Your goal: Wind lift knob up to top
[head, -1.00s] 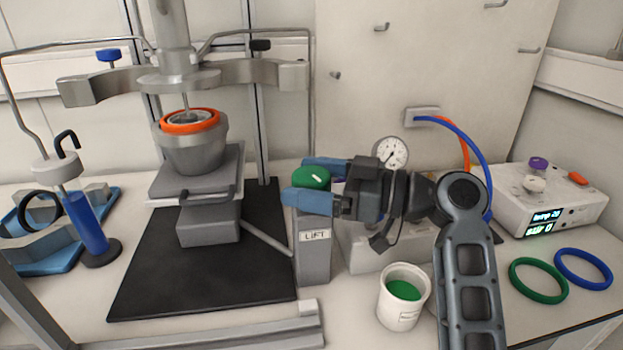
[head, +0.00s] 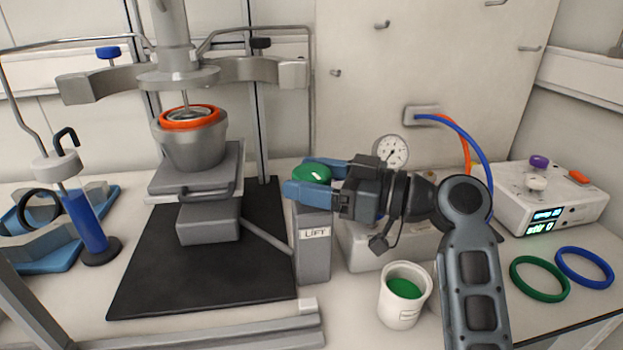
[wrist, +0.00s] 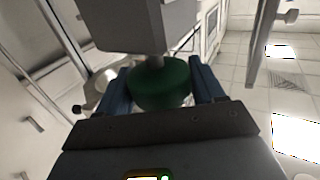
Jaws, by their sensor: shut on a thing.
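The green lift knob (head: 312,173) sits on top of the grey post (head: 313,258) labelled LIFT. My gripper (head: 311,178) has its two blue fingers on either side of the knob and is shut on it. In the wrist view, the knob (wrist: 160,84) lies between the two fingers. The grey lift platform (head: 196,170) carries a metal vessel (head: 193,148) with an orange ring (head: 190,117) at its rim. The vessel stands below the metal reactor head (head: 180,77), with a thin rod reaching down into it. The ring and head are apart.
A white cup (head: 404,312) with green contents stands below my arm. A gauge (head: 391,151) is behind the gripper. Green (head: 539,279) and blue (head: 583,268) rings lie at right beside a white control box (head: 550,198). A blue cylinder (head: 86,222) stands at left.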

